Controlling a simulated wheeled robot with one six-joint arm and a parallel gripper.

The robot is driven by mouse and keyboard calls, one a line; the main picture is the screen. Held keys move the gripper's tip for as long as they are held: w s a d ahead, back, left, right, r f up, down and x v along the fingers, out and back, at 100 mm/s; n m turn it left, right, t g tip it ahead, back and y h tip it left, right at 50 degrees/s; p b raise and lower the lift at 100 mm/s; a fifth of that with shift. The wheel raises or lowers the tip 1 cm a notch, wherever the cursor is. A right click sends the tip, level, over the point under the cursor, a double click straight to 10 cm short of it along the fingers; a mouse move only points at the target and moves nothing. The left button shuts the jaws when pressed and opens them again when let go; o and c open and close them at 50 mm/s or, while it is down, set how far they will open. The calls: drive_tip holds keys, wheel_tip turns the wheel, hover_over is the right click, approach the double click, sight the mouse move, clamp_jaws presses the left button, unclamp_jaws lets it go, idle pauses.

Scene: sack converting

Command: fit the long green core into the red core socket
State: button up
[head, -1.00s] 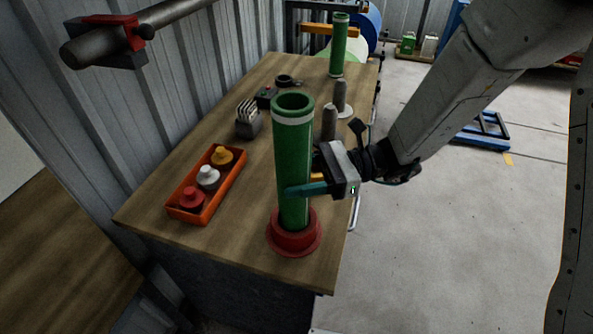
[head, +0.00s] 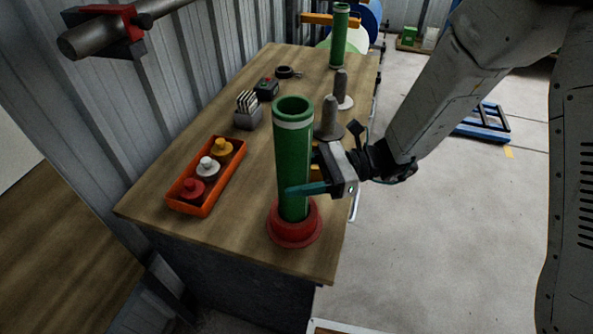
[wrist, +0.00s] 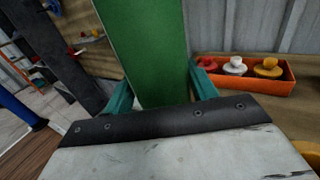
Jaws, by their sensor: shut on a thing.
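The long green core (head: 293,160) stands upright with a pale band near its open top. Its lower end is inside the rim of the red core socket (head: 295,232), near the table's front right corner. How deep it sits inside the socket is hidden. My gripper (head: 300,184) is shut on the core from the right, a little above the socket. In the wrist view the green core (wrist: 145,50) rises between the teal fingers. The socket does not show in the wrist view.
An orange tray (head: 238,165) with red, white and yellow knobbed pieces lies left of the core. Grey posts (head: 329,115) on round bases and another green core (head: 339,40) stand behind. The wooden table (head: 180,160) has free room between tray and core.

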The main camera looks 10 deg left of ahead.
drive_tip(key=shift+f, duration=0.2)
drive_tip(key=o, duration=1.5)
drive_tip(key=shift+d, duration=0.1)
drive_tip(key=v, duration=0.7)
drive_tip(key=shift+w+d, duration=0.2)
drive_tip(key=shift+d, duration=0.05)
